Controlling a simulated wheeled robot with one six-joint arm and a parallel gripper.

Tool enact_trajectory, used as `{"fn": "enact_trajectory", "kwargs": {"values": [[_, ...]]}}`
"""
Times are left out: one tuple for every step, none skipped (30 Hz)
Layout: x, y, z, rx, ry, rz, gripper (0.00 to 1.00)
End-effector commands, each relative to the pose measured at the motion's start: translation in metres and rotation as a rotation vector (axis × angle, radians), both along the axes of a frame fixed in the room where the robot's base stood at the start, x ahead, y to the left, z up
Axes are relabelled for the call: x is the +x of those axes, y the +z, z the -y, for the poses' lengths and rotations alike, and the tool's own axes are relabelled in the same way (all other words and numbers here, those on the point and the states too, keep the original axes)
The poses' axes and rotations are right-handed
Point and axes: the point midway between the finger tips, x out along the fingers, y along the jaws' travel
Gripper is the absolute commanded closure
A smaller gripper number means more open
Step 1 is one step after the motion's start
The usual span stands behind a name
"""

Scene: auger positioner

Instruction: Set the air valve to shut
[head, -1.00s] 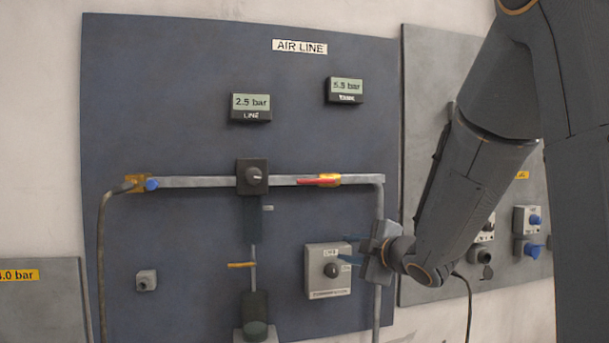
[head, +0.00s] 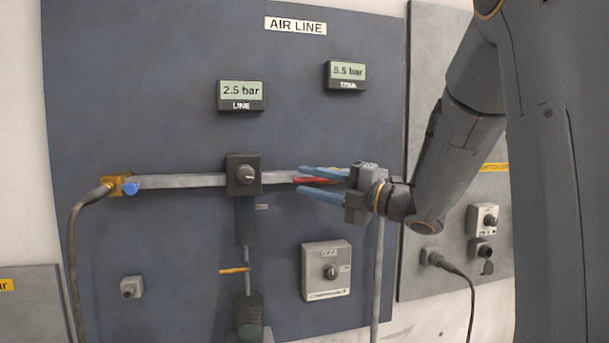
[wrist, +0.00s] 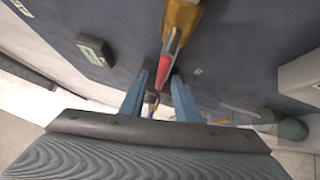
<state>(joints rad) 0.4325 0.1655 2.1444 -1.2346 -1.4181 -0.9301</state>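The air valve's red lever (head: 310,181) lies along the grey horizontal pipe (head: 178,181) in the head view. Its yellow body is hidden there by my gripper, but the valve body (wrist: 182,18) and red lever (wrist: 171,54) show in the wrist view. My gripper (head: 301,181) is open, its blue fingers pointing left, one above and one below the lever. In the wrist view the lever's end lies between the fingertips (wrist: 161,76). Whether either finger touches it, I cannot tell.
The line gauge (head: 241,95) reads 2.5 bar; the tank gauge (head: 346,75) reads about 5.5 bar. A switch box (head: 327,271) is below my gripper.

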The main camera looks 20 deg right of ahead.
Motion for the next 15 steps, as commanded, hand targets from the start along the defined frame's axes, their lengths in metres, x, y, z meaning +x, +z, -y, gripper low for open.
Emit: {"fn": "enact_trajectory", "kwargs": {"values": [[0.0038, 0.0024, -0.0054, 0.000, 0.003, -0.001, 0.71], [0.0058, 0.0025, -0.0071, 0.000, 0.002, -0.001, 0.71], [0.0083, 0.0025, -0.0091, 0.000, 0.001, -0.001, 0.71], [0.0097, 0.0026, -0.0105, 0.000, 0.001, -0.001, 0.71], [0.0108, 0.0025, -0.0117, 0.001, 0.000, -0.002, 0.71], [0.0120, 0.0025, -0.0127, 0.000, 0.000, -0.001, 0.71], [0.0126, 0.0024, -0.0132, 0.000, 0.000, -0.001, 0.71], [0.0129, 0.0024, -0.0134, 0.000, 0.000, -0.001, 0.71], [0.0132, 0.0022, -0.0136, 0.000, -0.001, -0.001, 0.71], [0.0132, 0.0022, -0.0136, 0.000, -0.001, -0.001, 0.71], [0.0133, 0.0022, -0.0135, 0.000, -0.001, -0.001, 0.71], [0.0133, 0.0020, -0.0134, 0.000, -0.001, -0.001, 0.71], [0.0133, 0.0020, -0.0134, 0.000, -0.001, -0.001, 0.71], [0.0133, 0.0020, -0.0134, 0.000, -0.001, -0.001, 0.71], [0.0132, 0.0020, -0.0134, 0.000, -0.001, -0.001, 0.74]]}}
